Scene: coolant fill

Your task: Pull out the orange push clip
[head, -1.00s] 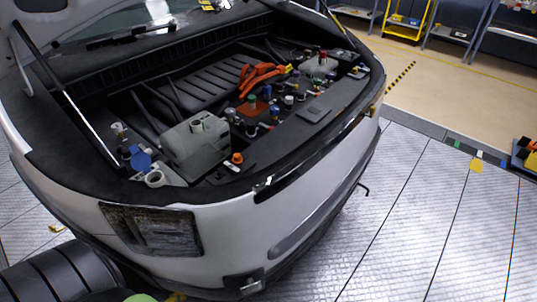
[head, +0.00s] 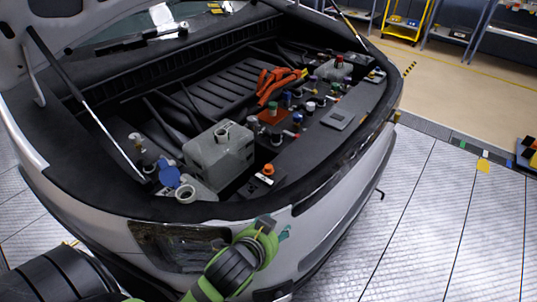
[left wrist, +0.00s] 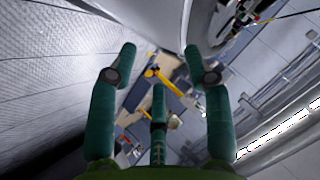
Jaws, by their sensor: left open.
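A small orange piece (head: 268,169), which looks like the push clip, stands upright on a dark panel near the front edge of the open car bay. My left gripper (head: 274,230) is in front of the car's bumper, below and apart from the orange piece. In the left wrist view my left gripper (left wrist: 160,65) has its teal fingers spread apart with nothing between them. The orange piece cannot be made out in the left wrist view. My right gripper is not in view.
A grey tank (head: 220,152) stands left of the orange piece, with a blue cap (head: 169,176) further left. Orange cables (head: 275,82) and several small caps lie behind. The bay's front rim (head: 235,210) lies between gripper and clip.

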